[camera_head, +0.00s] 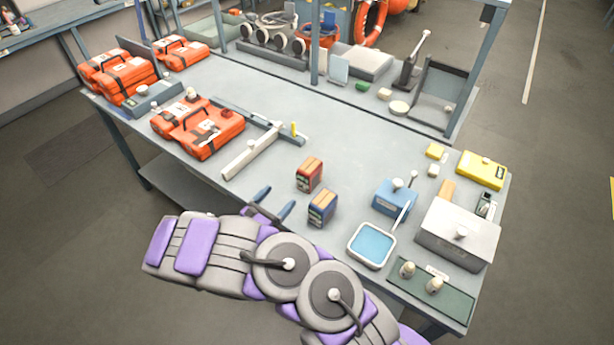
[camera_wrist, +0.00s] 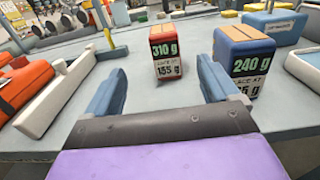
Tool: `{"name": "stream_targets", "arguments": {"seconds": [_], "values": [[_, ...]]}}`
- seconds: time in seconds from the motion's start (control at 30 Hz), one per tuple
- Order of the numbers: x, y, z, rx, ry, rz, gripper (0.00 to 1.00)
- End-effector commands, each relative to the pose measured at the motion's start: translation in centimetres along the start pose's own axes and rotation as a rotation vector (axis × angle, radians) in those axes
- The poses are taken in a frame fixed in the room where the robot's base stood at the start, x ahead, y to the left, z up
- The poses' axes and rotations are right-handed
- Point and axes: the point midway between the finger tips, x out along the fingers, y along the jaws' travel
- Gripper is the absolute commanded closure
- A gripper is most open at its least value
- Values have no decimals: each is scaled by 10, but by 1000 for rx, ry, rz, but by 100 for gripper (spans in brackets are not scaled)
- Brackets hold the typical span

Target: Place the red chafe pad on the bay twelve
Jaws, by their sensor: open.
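A red block (camera_head: 309,174) with a wooden-looking top stands upright on the bench; it is the likely red chafe pad. In the wrist view the red block (camera_wrist: 166,52) has a label reading 310 g and 155 g. It stands ahead of and between my gripper's fingers, apart from them. A similar blue block (camera_head: 322,208) stands beside it; its label (camera_wrist: 243,62) reads 240 g. My gripper (camera_head: 274,204) is open and empty at the bench's near edge; its two blue fingers (camera_wrist: 162,68) point toward the blocks. I cannot tell which place is bay twelve.
Orange cases (camera_head: 205,128) and a white bar (camera_head: 250,152) lie left of the blocks. A blue-lined tray (camera_head: 371,245), a blue box (camera_head: 394,196) and a grey box (camera_head: 457,232) stand right. The bench (camera_head: 330,120) is clear behind the blocks. Posts rise at the back.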

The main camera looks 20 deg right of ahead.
Motion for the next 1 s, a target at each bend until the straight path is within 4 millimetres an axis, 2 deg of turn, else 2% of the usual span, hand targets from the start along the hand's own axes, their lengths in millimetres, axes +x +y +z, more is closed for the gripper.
{"name": "stream_targets", "arguments": {"seconds": [0.5,0.83,1.0], "values": [[97,-3,0,3,-2,-8,12],[122,-2,2,2,-3,-6,12],[146,-5,3,2,-3,-8,12]]}}
